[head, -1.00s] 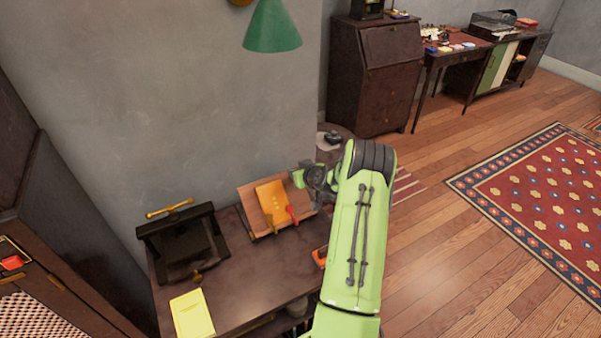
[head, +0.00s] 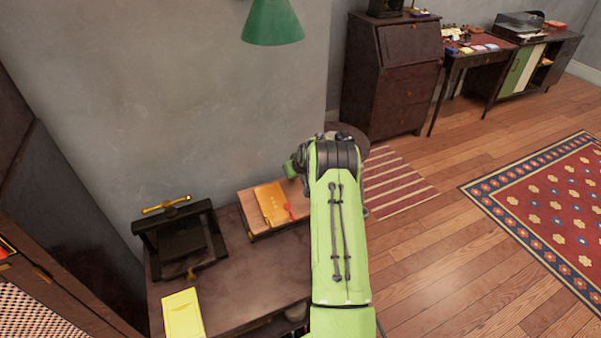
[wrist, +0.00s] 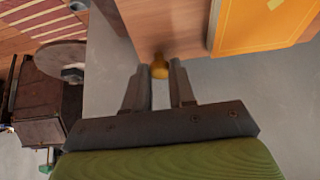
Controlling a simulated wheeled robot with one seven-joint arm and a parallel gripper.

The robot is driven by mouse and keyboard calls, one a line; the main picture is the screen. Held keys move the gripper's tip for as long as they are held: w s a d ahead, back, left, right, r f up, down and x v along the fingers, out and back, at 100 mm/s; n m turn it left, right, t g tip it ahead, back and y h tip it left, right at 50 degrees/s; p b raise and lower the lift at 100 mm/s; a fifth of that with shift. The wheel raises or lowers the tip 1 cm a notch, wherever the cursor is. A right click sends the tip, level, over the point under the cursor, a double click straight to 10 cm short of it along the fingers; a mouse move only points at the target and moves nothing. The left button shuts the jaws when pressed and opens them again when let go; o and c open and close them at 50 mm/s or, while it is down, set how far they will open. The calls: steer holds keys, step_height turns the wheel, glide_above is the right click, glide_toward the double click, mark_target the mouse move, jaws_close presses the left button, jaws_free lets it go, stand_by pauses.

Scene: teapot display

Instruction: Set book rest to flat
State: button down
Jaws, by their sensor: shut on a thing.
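The book rest (head: 249,210) is a wooden board on the dark table, with an orange book (head: 272,203) lying on it. In the head view the board lies low, close to flat; I cannot tell whether it is fully down. In the wrist view the board (wrist: 165,25) fills the top middle, with the book on its right. A brass knob (wrist: 160,68) sticks out from the board's edge. My gripper (wrist: 160,76) is shut on this knob, a finger on each side. In the head view my arm hides the gripper and the board's right end.
A black press (head: 180,245) with a brass handle stands left of the book rest on the table (head: 235,285). A yellow book (head: 183,313) lies at the front left. The grey wall (head: 200,100) is close behind. A green lamp shade (head: 272,22) hangs above.

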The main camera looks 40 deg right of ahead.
steer(key=shift+b+x, duration=2)
steer(key=shift+b, duration=0.05)
steer(key=shift+w+a, duration=0.1)
steer(key=c, duration=1.3)
jaws_free()
steer(key=shift+c, duration=0.2)
steer(key=o, duration=0.4)
steer(key=shift+w+f, duration=0.2)
steer(key=shift+f, duration=0.05)
steer(key=shift+s, duration=0.2)
steer(key=p+v, duration=0.1)
steer(key=v, duration=1.4)
steer(key=shift+s+r+p, duration=0.2)
steer(key=shift+s+p, duration=0.1)
steer(key=shift+p, duration=0.1)
